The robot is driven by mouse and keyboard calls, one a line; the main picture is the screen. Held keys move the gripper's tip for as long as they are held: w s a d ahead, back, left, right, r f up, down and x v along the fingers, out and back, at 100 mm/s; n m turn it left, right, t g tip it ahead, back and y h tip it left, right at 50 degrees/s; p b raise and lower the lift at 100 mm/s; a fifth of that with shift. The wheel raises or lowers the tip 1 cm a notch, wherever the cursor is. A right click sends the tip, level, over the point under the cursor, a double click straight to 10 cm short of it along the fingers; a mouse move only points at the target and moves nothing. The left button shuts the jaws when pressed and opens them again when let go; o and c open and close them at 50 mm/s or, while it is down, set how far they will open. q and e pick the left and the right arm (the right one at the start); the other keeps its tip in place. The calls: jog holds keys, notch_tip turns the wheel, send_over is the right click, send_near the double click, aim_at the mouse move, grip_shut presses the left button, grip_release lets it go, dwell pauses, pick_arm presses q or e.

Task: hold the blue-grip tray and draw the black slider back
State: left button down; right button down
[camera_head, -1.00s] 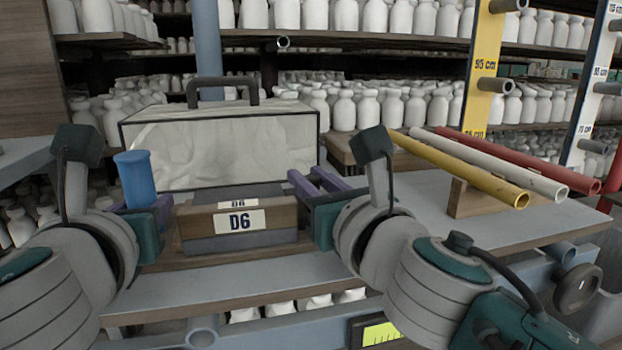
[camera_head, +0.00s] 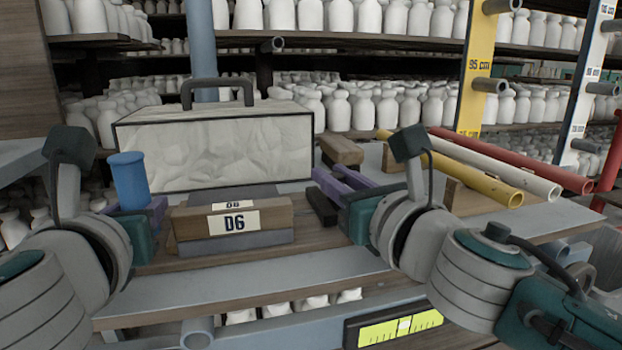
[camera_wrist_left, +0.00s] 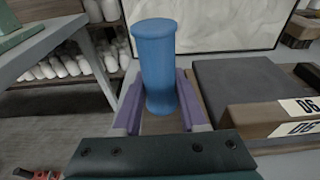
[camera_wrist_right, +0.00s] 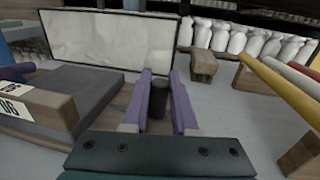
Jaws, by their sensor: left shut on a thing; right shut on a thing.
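The blue grip (camera_head: 130,180) stands upright at the left end of the wooden tray (camera_head: 200,255). My left gripper (camera_wrist_left: 158,95) is shut around the blue grip; its purple fingers press on either side of it. A block labelled D6 (camera_head: 235,222) with a grey slab sits at the tray's middle. My right gripper (camera_wrist_right: 160,95) is to the right of the block, shut on the black slider (camera_wrist_right: 158,98), which shows between its purple fingers. In the head view a black bar (camera_head: 322,207) lies just left of those fingers; I cannot tell whether it is part of the slider.
A wooden block (camera_head: 340,150) lies beyond my right gripper. Yellow (camera_head: 480,180), white and red tubes rest at the right. Bare grey tabletop lies between them and the tray.

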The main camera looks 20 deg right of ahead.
pick_arm(q)
jog(key=shift+a+f, duration=0.2)
jog(key=shift+f, duration=0.05)
pick_arm(e)
jog(key=shift+d, duration=0.35)
jog(key=c, duration=1)
grip_release()
pick_arm(q)
jog(key=shift+d, duration=0.1)
pick_arm(e)
jog(key=s, duration=0.4)
jog(key=s+d, duration=0.1)
jog(key=s, duration=0.3)
jog(key=s+d, duration=0.1)
jog(key=s, duration=0.2)
jog(key=shift+s, duration=0.4)
pick_arm(q)
jog(key=c, duration=0.7)
grip_release()
jog(key=o, duration=0.3)
jog(key=shift+d+r, duration=0.1)
jog(key=shift+r, duration=0.1)
pick_arm(e)
jog(key=shift+a, duration=0.1)
